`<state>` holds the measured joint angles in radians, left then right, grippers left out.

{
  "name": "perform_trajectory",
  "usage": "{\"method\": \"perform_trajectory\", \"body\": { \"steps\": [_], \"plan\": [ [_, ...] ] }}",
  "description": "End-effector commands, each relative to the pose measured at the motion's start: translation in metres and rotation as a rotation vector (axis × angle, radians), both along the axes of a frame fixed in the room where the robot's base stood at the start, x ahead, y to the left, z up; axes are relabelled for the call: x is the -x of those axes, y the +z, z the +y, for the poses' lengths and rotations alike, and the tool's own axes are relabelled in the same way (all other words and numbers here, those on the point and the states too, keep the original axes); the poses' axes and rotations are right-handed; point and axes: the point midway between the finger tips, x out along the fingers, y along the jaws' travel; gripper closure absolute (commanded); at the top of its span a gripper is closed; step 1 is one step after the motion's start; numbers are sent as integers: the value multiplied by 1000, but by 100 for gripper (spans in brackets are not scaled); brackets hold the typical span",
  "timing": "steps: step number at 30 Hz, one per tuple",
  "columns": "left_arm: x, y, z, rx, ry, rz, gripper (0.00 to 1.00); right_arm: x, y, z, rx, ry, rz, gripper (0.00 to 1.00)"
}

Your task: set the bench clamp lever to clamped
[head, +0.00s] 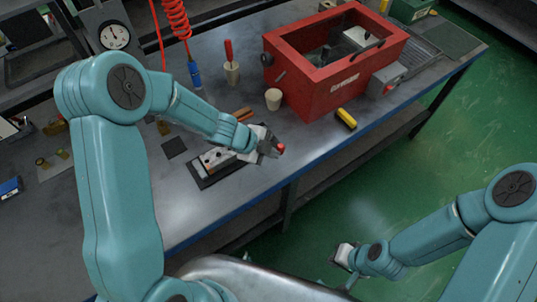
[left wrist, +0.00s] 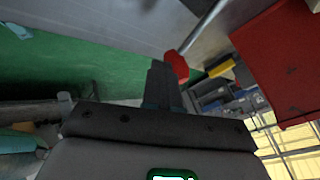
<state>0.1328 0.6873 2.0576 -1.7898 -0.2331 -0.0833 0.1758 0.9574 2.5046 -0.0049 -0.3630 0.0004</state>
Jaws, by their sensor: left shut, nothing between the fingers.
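The bench clamp (head: 209,170) sits on a dark plate near the front edge of the workbench. Its lever ends in a red knob (head: 281,148), which is at the tip of my left gripper (head: 270,147). In the left wrist view the red knob (left wrist: 177,66) is right beside the shut fingers (left wrist: 163,82), and the metal lever rod (left wrist: 205,34) runs from it up to the right. Nothing is held between the fingers. My left wrist hides most of the lever in the head view. My right gripper (head: 342,255) is off the bench, over the green floor; its fingers are too small to read.
A red open-topped box (head: 325,88) stands to the right on the workbench (head: 205,220). A beige cup (head: 273,98), a screwdriver in a holder (head: 231,70) and a yellow-black object (head: 346,118) are nearby. A red coiled hose (head: 177,20) hangs behind. The bench front is clear.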

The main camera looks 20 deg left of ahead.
Motion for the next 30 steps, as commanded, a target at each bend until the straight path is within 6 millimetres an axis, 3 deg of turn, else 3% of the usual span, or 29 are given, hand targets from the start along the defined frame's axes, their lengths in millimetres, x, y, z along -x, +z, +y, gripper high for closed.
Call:
{"method": "perform_trajectory", "body": {
  "steps": [1,6,23,30],
  "plan": [
    [-2,-6,-4,1,25,-4,100,0,-15,0,0,0,0,100],
    [-12,-9,-16,0,159,-6,100,0,-47,0,0,0,0,100],
    [-39,-7,-35,1,465,-4,100,0,-115,0,0,0,0,100],
    [-61,-12,-44,5,664,-7,100,0,-174,0,0,0,1,100]
  ]
}}
